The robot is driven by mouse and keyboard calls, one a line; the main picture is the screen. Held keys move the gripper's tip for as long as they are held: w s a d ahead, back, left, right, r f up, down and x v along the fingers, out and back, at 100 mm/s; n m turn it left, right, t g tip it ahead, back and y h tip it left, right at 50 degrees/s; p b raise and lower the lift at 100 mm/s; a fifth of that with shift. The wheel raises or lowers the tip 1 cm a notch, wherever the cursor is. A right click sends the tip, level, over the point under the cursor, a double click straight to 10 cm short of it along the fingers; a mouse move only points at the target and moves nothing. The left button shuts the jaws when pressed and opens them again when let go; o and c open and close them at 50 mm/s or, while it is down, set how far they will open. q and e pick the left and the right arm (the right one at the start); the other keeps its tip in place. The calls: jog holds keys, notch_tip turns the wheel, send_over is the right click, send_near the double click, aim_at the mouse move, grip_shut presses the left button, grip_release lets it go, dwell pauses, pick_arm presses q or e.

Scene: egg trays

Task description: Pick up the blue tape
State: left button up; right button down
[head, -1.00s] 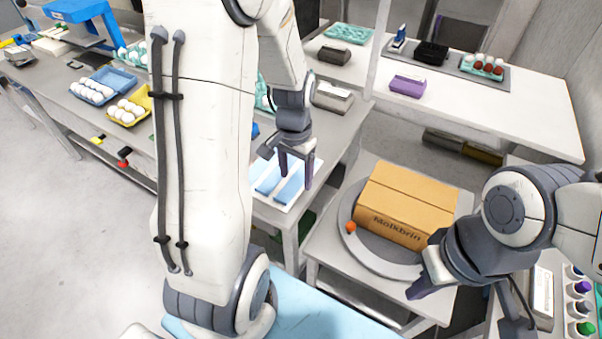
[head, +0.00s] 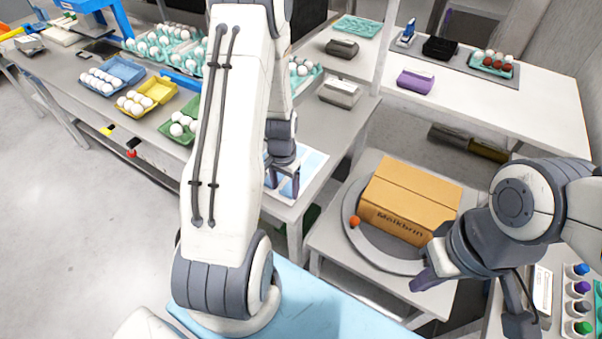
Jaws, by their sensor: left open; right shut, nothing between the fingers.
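My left gripper (head: 283,182) is open, pointing down just over a white and light-blue sheet (head: 312,163) at the near corner of the long bench. Its arm hides part of the bench, and I see nothing held between its fingers. A small round blue item (head: 580,269) sits at the lower right edge, in a row with purple, grey and green ones; it may be the blue tape, but it is too small to be sure. My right gripper (head: 424,279) is shut and empty, beside the round turntable and left of that row.
A cardboard box (head: 412,197) and a small orange ball (head: 355,221) rest on the grey turntable (head: 378,258). Egg cartons, blue (head: 124,68), yellow (head: 158,89) and green (head: 166,131), stand on the left bench. A purple carton (head: 416,81) is on the back table.

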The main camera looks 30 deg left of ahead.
pick_arm(q)
jog(key=shift+f, duration=0.7)
jog(key=c, duration=0.5)
jog(key=shift+c, duration=0.2)
jog(key=shift+r, duration=0.15)
